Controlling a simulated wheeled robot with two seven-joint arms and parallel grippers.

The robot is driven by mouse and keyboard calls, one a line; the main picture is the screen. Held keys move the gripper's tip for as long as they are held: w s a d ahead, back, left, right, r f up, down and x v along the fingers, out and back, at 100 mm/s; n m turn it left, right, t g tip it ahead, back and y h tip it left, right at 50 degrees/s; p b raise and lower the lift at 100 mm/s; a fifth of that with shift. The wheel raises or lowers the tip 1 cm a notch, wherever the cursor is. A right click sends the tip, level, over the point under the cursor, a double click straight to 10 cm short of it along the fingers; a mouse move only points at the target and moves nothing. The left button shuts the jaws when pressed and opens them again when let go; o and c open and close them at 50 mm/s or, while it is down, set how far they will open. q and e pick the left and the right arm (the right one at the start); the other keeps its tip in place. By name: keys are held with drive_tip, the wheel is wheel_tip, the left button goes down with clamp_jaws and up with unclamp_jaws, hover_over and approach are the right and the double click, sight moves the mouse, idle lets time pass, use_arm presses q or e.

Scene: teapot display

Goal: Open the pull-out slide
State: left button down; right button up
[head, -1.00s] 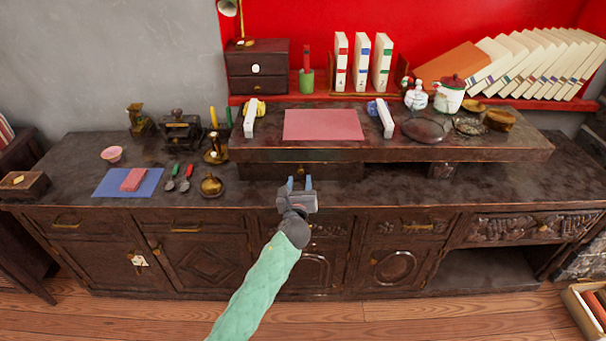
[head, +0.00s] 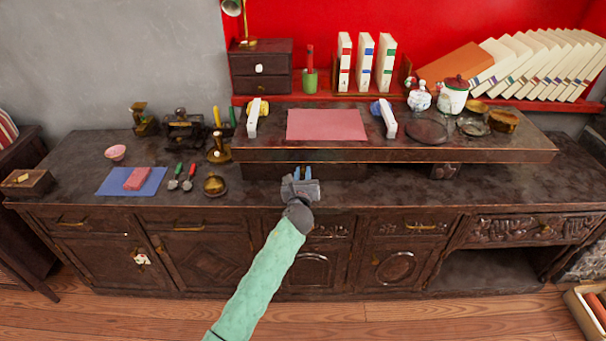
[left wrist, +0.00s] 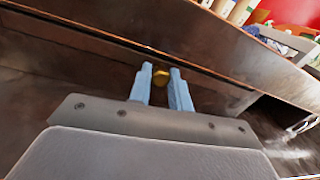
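The pull-out slide (head: 268,172) is a dark wooden front under the raised shelf, seeming flush and closed. Its small brass knob (left wrist: 161,77) shows in the left wrist view, between the two blue fingertips. My left gripper (head: 302,171) reaches the slide front from the front of the cabinet. In the head view the gripper hides the knob. My right gripper is in neither view.
The raised shelf (head: 460,152) overhangs the slide and the fingers closely. A brass bell (head: 214,186), two small spoons and a blue mat (head: 112,183) lie to the left. The cabinet top right of the gripper (head: 395,190) is clear.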

use_arm(q)
drive_tip(key=shift+s, duration=0.1)
